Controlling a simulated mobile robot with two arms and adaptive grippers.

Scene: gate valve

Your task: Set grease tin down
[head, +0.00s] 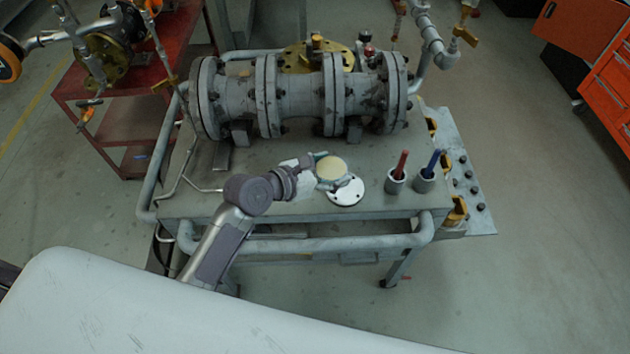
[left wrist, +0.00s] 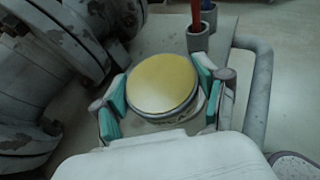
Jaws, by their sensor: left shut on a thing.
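The grease tin is a round, low tin with a yellow top (head: 331,168), and it also shows in the left wrist view (left wrist: 163,84). My left gripper (head: 326,170) is shut on it, with teal finger pads on both sides of the tin in the left wrist view (left wrist: 165,92). The tin looks level, at the left edge of a white round flange plate with holes (head: 347,192) on the bench (head: 270,205). It hides part of the plate. I cannot tell whether the tin touches the plate or hangs above it. My right gripper is not in view.
A grey flanged valve body (head: 300,92) lies along the back of the bench. Two grey cups, one with a red tool (head: 396,181) and one with a blue tool (head: 424,179), stand right of the plate. A rail (head: 310,244) runs along the front edge. The bench's front left is clear.

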